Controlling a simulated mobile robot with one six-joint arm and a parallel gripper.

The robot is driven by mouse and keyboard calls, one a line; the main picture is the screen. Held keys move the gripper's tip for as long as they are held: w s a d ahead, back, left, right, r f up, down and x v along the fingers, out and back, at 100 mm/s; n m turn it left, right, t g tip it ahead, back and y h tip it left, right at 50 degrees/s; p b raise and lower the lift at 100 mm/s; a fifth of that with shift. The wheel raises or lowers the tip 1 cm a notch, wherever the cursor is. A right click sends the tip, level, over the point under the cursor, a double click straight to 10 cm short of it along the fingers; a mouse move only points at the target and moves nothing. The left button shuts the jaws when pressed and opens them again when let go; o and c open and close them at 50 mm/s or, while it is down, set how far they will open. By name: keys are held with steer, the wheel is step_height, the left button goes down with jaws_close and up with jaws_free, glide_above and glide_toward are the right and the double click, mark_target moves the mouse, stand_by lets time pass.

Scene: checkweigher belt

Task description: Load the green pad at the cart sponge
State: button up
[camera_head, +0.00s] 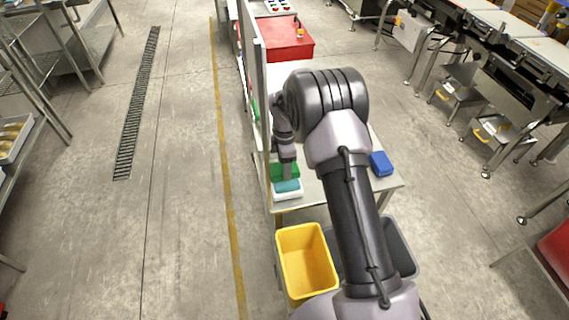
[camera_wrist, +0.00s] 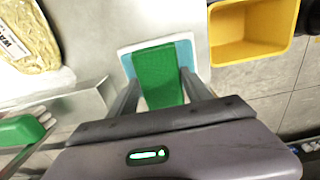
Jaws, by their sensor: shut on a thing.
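The green pad (camera_wrist: 158,76) is between the two fingers of my gripper (camera_wrist: 162,92), which is shut on it in the wrist view. Behind it is a light blue-teal block (camera_wrist: 186,52), probably the sponge, in a shallow white tray (camera_wrist: 124,62). The pad covers much of the block; I cannot tell whether they touch. In the head view the green pad (camera_head: 287,169) shows below my wrist, beside the teal block (camera_head: 288,185) and white tray (camera_head: 289,195) at the near end of the steel cart top (camera_head: 313,192). My fingertips are not clear there.
A yellow bin (camera_head: 306,262) stands on the near side of the cart, with a grey bin (camera_head: 400,252) to its right. A blue block (camera_head: 381,163) lies on the cart's right side. An upright panel (camera_head: 262,90) runs along the cart's left. A red box (camera_head: 290,42) is farther back.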

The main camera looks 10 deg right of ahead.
steer(key=shift+f+b, duration=0.55)
steer(key=shift+f, duration=0.55)
stand_by(2.4)
steer(key=shift+r, duration=0.1)
step_height(320, 180, up, 7)
steer(key=p, duration=0.5)
stand_by(0.5)
